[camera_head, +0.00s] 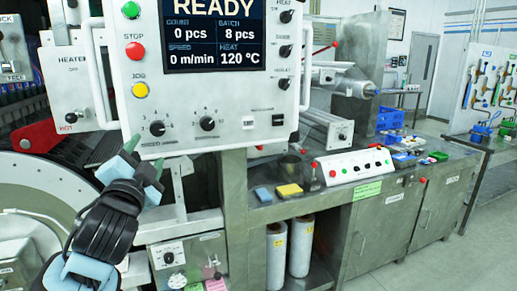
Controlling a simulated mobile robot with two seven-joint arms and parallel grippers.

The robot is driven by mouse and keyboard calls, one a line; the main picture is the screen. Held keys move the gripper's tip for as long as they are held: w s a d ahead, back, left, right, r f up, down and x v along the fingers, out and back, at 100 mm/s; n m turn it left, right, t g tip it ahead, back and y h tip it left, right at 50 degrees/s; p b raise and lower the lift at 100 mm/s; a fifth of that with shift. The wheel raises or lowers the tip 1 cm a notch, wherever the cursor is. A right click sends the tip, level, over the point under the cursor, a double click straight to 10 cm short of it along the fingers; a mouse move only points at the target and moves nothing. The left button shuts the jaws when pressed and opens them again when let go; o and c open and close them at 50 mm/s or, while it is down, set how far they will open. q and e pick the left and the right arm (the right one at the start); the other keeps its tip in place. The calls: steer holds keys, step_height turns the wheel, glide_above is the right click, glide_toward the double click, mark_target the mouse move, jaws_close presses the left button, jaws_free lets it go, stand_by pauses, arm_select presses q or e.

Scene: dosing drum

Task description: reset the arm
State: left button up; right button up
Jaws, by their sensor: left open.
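My left arm (95,235) comes in from the lower left, black with pale blue parts. My left gripper (143,157) is open, with two grey-green fingers set apart and pointing up and right. I see nothing between them. It is in front of the machine, just below the lower left corner of the control panel (235,125). The panel's screen (213,35) reads READY, 0 pcs, batch 8 pcs, 0 m/min and heat 120 °C. My right gripper is not in view.
A red STOP button (134,51) and yellow JOG button (140,90) sit on the panel. Right of it, a metal bench (330,200) holds a yellow block (289,191), a blue block (263,194) and a button box (353,166). The floor (440,265) at lower right is clear.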

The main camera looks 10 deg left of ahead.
arm_select(q)
steer(key=s+d+f+n+g+h, duration=0.1)
steer(key=d+f+g+h, duration=0.1)
steer(key=f, duration=0.9)
steer(key=s+d+f+g+h, duration=0.1)
steer(key=s+d+f+g, duration=0.1)
steer(key=f, duration=0.9)
steer(key=s+d+f+n+g+h, duration=0.1)
steer(key=d+f+h, duration=0.1)
steer(key=f, duration=0.9)
steer(key=s+d+f+n+g, duration=0.2)
steer(key=s+f, duration=0.9)
steer(key=s, duration=0.2)
steer(key=s+d+f+n+g+h, duration=0.1)
steer(key=s+d+f+n+g, duration=0.2)
steer(key=s+f, duration=0.9)
steer(key=shift+s+f+g+h, duration=0.25)
steer(key=shift+s+g+h, duration=0.05)
steer(key=shift+s, duration=0.3)
